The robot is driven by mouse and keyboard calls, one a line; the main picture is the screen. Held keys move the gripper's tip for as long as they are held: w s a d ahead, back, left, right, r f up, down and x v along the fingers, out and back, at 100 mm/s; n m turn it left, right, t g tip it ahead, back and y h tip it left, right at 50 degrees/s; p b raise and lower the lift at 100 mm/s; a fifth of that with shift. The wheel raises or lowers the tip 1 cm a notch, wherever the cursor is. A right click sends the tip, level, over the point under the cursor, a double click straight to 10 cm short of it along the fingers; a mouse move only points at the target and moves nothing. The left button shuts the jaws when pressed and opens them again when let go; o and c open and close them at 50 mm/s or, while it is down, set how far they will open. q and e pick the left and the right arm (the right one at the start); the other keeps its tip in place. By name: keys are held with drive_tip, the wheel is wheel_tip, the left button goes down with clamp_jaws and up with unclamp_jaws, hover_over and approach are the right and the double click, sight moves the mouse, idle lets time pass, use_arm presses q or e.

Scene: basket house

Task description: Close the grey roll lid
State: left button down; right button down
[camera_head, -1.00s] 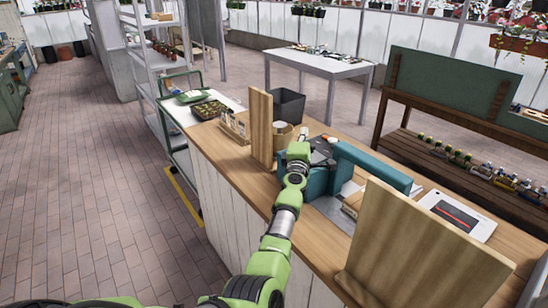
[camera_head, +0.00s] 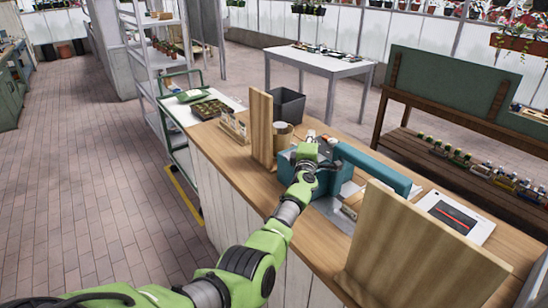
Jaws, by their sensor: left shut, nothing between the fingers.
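A teal machine (camera_head: 376,168) stands on the wooden counter, with a long teal bar on the right and a blocky teal body on the left. My left arm reaches in from the lower left, and its dark left gripper (camera_head: 326,150) is shut and empty over the left part of the machine. The gripper is small in the view, and I cannot tell whether it touches the machine. I cannot make out the grey roll lid for certain; my wrist and gripper hide part of the machine there. My right gripper is not in view.
Upright wooden panels stand left (camera_head: 262,130) and right (camera_head: 415,245) of the machine on the counter (camera_head: 235,165). A brown round container (camera_head: 283,138) and a dark bin (camera_head: 287,106) are behind the left panel.

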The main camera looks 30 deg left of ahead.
use_arm(q)
drive_tip(key=shift+w+d+f+m+g+h+p, duration=0.2)
drive_tip(key=shift+w+d+m+g+h+p, duration=0.1)
drive_tip(key=shift+w+d+m+g+p, duration=0.25)
drive_tip(key=shift+w+f+m+g+p, duration=0.6)
drive_tip(key=shift+f+p, duration=0.2)
drive_tip(key=shift+p, duration=0.4)
drive_tip(key=shift+f+p, duration=0.25)
drive_tip(key=shift+p, duration=0.05)
drive_tip(key=shift+w+f+g, duration=0.1)
drive_tip(key=shift+f+g, duration=0.05)
drive_tip(key=shift+g, duration=0.2)
